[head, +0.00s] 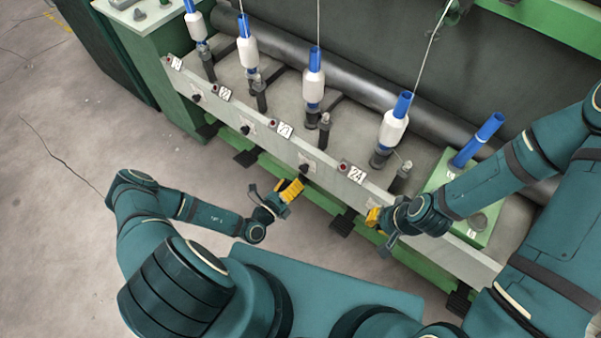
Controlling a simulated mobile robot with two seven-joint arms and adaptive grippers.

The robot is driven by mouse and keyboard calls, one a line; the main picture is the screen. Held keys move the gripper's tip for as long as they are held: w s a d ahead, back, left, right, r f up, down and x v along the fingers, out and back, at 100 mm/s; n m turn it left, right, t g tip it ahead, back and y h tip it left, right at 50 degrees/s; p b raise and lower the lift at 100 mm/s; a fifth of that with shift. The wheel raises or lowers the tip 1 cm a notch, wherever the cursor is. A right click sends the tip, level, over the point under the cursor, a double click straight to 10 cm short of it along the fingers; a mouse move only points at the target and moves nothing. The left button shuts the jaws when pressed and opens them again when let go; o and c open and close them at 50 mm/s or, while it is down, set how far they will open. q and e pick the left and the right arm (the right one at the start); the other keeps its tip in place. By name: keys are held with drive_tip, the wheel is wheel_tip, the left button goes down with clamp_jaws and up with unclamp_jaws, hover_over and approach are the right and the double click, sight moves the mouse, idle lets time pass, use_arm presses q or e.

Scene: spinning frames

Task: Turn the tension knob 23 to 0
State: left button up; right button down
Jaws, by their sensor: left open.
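A pale rail runs diagonally along the front of the spinning frame, with small dark knobs and numbered labels on it. The label that seems to read 23 (283,129) is mid-rail, beside a red button. One dark knob (305,168) sits below and right of it, another (246,129) to its left; which belongs to 23 I cannot tell. Their pointer settings are too small to read. My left gripper (289,190), with yellow finger pads, is open and empty just below the right-hand knob, apparently apart from it. My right gripper (374,217) is close to the rail farther right; its jaw opening is unclear.
White bobbins with blue tops, such as this one (314,80), stand behind the rail, some with threads rising. Dark pedals (343,222) stick out below the rail. A green box (470,205) is at the right. The concrete floor (90,130) at left is clear.

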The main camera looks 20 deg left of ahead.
use_arm(q)
drive_tip(key=v, duration=0.6)
idle(0.4)
drive_tip(key=s+d+r+m+g+h, duration=0.3)
drive_tip(key=d+r+m+g+h, duration=0.1)
drive_tip(key=d+m+g+h, duration=0.45)
drive_tip(key=s+d+r+m+g+y, duration=0.1)
drive_tip(key=s+m+g+y, duration=0.1)
drive_tip(key=s+m+g, duration=0.55)
drive_tip(key=s+d+r+m+g+y, duration=0.1)
drive_tip(key=s+m+g+y, duration=0.3)
drive_tip(key=m, duration=0.7)
drive_tip(key=w+a+r+m+t+y, duration=0.2)
drive_tip(key=w+r+m+t+y, duration=0.2)
drive_tip(key=w+m, duration=0.6)
wheel_tip(320, 180, up, 2)
drive_tip(key=m+y, duration=0.1)
drive_tip(key=m, duration=0.2)
drive_tip(key=shift+w+m+t, duration=0.15)
drive_tip(key=shift+m+t, duration=0.15)
drive_tip(key=shift+t, duration=0.1)
